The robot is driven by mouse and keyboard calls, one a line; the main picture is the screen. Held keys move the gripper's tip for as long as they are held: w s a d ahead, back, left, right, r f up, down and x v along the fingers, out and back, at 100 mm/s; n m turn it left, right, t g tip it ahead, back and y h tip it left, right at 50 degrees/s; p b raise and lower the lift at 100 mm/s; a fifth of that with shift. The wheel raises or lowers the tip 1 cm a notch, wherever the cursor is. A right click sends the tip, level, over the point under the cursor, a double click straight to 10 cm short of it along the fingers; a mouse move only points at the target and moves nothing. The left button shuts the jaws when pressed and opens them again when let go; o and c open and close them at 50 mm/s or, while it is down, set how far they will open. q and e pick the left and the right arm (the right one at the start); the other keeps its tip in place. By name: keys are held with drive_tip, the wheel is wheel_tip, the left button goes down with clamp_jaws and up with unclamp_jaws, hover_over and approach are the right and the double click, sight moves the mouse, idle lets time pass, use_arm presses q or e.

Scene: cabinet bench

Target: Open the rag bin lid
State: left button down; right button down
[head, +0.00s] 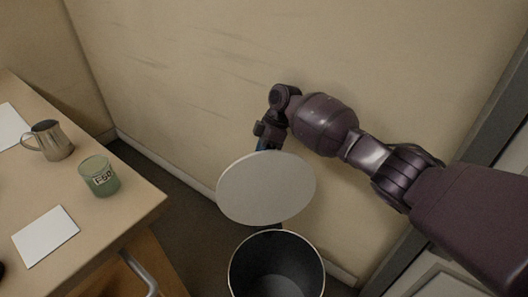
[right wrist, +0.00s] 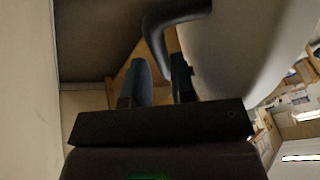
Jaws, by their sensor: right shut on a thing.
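The rag bin (head: 236,272) is a dark open-topped cylinder on the floor, and I see down into its grey inside. Its lid (head: 266,190) is a pale round disc raised and tilted up above the bin's far rim, so the mouth is uncovered. My right gripper (head: 262,141) is behind the lid's top edge, its fingers partly hidden there. In the right wrist view the lid (right wrist: 245,45) fills the upper right, with its dark curved handle (right wrist: 158,30) at my blue-tipped fingers (right wrist: 163,82). The gripper is shut on the handle; the exact contact is partly hidden. My left gripper is out of view.
A wooden table (head: 130,200) at the left holds a metal mug (head: 55,141), a green cup (head: 99,177) and white sheets (head: 46,236). A plain wall (head: 200,60) stands close behind the bin. Dark floor lies between table and bin.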

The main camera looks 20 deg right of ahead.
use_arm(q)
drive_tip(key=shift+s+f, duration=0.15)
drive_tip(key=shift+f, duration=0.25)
use_arm(e)
drive_tip(key=shift+s+f, duration=0.15)
drive_tip(key=shift+f, duration=0.6)
drive_tip(key=shift+s+f, duration=0.15)
drive_tip(key=shift+f, duration=0.55)
drive_tip(key=c, duration=1.2)
unclamp_jaws()
drive_tip(key=shift+f, duration=0.1)
drive_tip(key=shift+o, duration=0.4)
drive_tip(key=shift+w+a+f, duration=0.1)
drive_tip(key=shift+w+f, duration=0.05)
drive_tip(key=shift+w, duration=0.15)
use_arm(q)
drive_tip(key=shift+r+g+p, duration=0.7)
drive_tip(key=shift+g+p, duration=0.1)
drive_tip(key=shift+p, duration=2.1)
use_arm(e)
wheel_tip(320, 180, up, 22)
drive_tip(key=shift+f, duration=0.25)
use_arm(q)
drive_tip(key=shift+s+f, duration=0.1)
use_arm(e)
drive_tip(key=shift+w, duration=0.1)
